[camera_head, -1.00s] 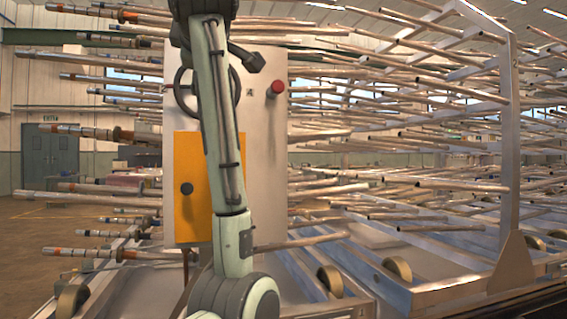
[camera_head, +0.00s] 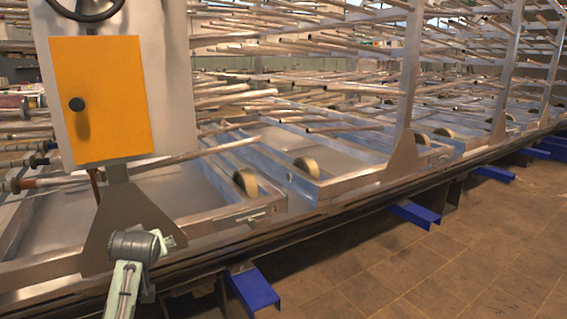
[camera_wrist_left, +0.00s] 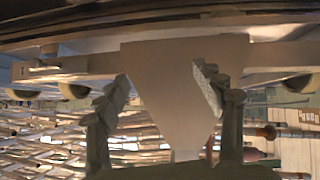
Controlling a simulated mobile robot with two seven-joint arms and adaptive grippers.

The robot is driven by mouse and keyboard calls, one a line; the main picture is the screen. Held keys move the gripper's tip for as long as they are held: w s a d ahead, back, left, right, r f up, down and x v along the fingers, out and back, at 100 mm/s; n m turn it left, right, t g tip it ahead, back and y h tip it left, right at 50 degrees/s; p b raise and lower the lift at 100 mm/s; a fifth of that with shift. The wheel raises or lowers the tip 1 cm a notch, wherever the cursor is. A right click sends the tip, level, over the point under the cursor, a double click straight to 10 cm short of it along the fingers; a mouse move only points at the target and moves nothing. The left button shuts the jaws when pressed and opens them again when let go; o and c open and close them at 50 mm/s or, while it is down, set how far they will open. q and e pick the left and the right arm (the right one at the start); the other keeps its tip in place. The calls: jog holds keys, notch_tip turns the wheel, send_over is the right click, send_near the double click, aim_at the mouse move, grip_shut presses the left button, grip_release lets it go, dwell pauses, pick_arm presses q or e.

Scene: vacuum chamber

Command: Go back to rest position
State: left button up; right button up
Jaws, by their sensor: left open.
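The left wrist view looks upside down. My right gripper is not in view.
A panel with an orange door (camera_head: 110,115) and a handwheel stands at the left. The metal rack's base frame (camera_head: 330,190) with wheels (camera_head: 245,183) runs along it, under many protruding rods. Blue feet (camera_head: 252,288) stick out at floor level. The tiled floor (camera_head: 420,265) at right is clear.

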pick_arm(q)
jog(key=s+d+f+m+g+h+p, duration=0.1)
jog(key=s+f+m, duration=0.1)
jog(key=s+f, duration=0.5)
jog(key=s+f+m+g, duration=0.2)
jog(key=s+f, duration=0.4)
jog(key=f, duration=0.4)
jog(key=s+d+f+m+g+h, duration=0.1)
jog(key=s+f+m, duration=0.1)
jog(key=s+f, duration=0.4)
jog(key=s+d+f+m+g+h+p, duration=0.1)
jog(key=s+f, duration=0.5)
jog(key=s, duration=0.8)
jog(key=shift+s+d+m+g, duration=0.25)
jog(key=shift+d+m+g, duration=0.1)
jog(key=shift+m+g, duration=0.5)
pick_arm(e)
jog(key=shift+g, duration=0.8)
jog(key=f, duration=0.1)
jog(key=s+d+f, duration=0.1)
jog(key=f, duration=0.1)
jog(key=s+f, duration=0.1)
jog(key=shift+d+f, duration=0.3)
pick_arm(q)
jog(key=shift+f, duration=0.1)
